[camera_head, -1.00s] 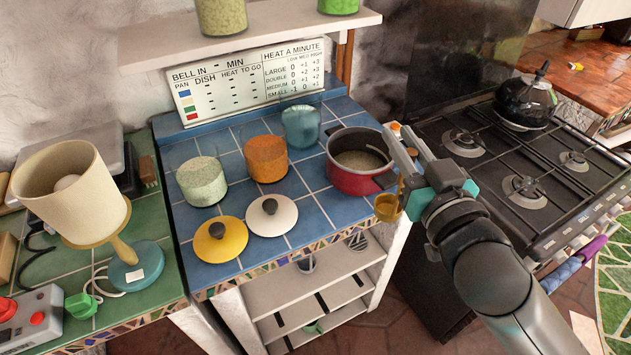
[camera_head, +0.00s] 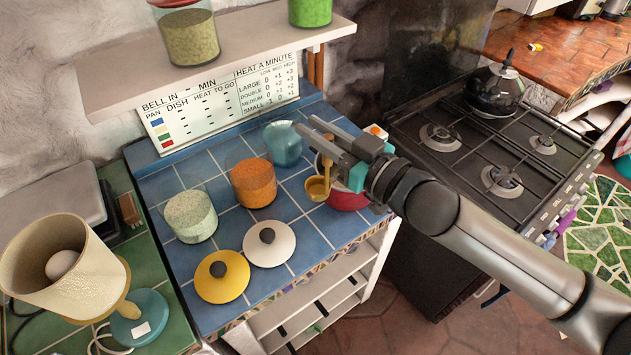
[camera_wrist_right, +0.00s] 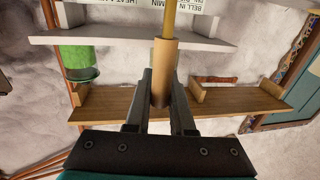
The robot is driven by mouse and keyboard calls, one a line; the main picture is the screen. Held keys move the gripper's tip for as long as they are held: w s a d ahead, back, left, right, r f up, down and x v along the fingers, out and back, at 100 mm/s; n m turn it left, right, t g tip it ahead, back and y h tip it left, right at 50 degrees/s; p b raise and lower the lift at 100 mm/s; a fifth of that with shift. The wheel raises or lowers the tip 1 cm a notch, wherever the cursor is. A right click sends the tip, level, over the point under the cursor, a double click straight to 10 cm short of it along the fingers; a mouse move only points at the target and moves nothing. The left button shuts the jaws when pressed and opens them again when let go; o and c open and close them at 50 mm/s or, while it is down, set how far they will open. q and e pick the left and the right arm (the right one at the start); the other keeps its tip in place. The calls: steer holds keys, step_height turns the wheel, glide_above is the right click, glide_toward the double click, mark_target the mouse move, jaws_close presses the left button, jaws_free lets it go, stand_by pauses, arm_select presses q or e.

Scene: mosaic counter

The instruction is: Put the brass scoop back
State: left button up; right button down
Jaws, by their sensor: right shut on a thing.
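My right gripper (camera_head: 332,148) is shut on the handle of the brass scoop (camera_head: 317,189). The scoop hangs bowl-down in the head view, over the counter in front of the red pot (camera_head: 349,197), which my gripper and arm mostly hide. In the right wrist view the scoop handle (camera_wrist_right: 163,66) stands between the two fingers of the gripper (camera_wrist_right: 161,97). To the left stand a jar with orange contents (camera_head: 254,186), a jar with pale green grains (camera_head: 190,216) and a teal jar (camera_head: 283,146). My left gripper is not in view.
A yellow lid (camera_head: 218,284) and a white lid (camera_head: 280,248) lie on the blue tiled counter (camera_head: 325,228). A sign (camera_head: 220,110) stands behind, below a white shelf (camera_head: 120,92) with jars. A stove (camera_head: 470,150) with a black kettle (camera_head: 490,92) is right; a lamp (camera_head: 60,270) is left.

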steer(key=b, duration=0.1)
glide_above(318, 177)
steer(key=s, duration=0.3)
steer(key=f, duration=0.5)
steer(key=shift+w+a+f, duration=0.2)
steer(key=shift+w+f, duration=0.05)
steer(key=shift+f, duration=0.15)
steer(key=shift+f+b, duration=0.6)
steer(key=shift+f, duration=1.9)
steer(key=shift+f, duration=0.15)
steer(key=c, duration=0.8)
jaws_free()
steer(key=shift+s+d, duration=0.1)
steer(key=shift+d, duration=0.05)
steer(key=v, duration=1.1)
steer(key=shift+s+d, duration=0.2)
steer(key=shift+s, duration=0.05)
